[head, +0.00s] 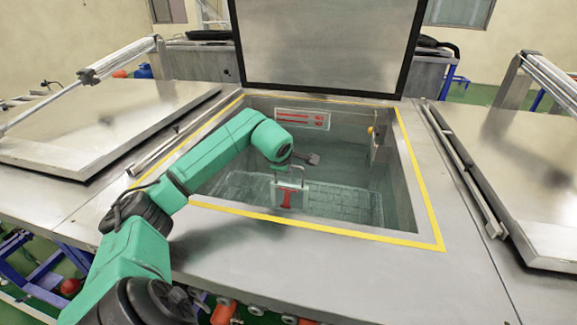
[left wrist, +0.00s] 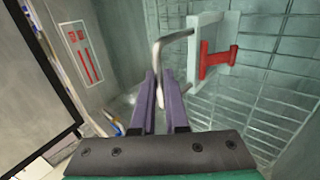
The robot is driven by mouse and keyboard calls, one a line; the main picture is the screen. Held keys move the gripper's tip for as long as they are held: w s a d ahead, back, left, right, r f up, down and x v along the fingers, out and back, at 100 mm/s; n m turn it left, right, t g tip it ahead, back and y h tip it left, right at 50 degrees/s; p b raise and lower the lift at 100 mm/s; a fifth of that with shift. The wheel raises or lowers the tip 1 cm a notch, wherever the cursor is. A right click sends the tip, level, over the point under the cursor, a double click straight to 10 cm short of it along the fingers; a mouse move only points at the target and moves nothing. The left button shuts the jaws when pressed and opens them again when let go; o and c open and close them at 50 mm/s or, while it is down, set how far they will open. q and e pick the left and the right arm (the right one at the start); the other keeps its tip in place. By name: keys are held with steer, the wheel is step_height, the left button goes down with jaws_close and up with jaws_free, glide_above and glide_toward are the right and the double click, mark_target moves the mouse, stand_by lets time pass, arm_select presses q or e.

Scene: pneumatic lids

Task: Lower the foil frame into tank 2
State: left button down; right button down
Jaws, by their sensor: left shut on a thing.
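The open tank (head: 425,205) has a yellow-edged rim, and its lid (head: 325,45) stands raised at the back. The foil frame (head: 302,198) is a small white frame with a red H-shaped piece, hanging upright inside the tank opening. It also shows in the left wrist view (left wrist: 196,62). My left gripper (head: 296,164) reaches into the opening above the frame. In the left wrist view its purple fingers (left wrist: 164,100) are shut on the frame's bent grey handle. The frame's exact height over the tank floor is hard to tell. My right gripper is not in view.
Closed metal lids lie on the left (head: 95,125) and right (head: 530,165). A red-marked label plate (head: 302,119) is on the tank's back wall. A grid-like structure (head: 345,203) lies low in the tank, right of the frame.

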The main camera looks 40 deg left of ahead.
arm_select(q)
steer(key=shift+f, duration=0.3)
steer(key=c, duration=0.8)
jaws_free()
steer(key=shift+c, duration=0.2)
steer(key=shift+s+r, duration=0.1)
steer(key=b+v, duration=0.5)
steer(key=v, duration=0.9)
step_height(320, 180, up, 12)
steer(key=p, duration=1.1)
steer(key=shift+r+p, duration=0.15)
steer(key=shift+p, duration=0.2)
steer(key=shift+s, duration=0.1)
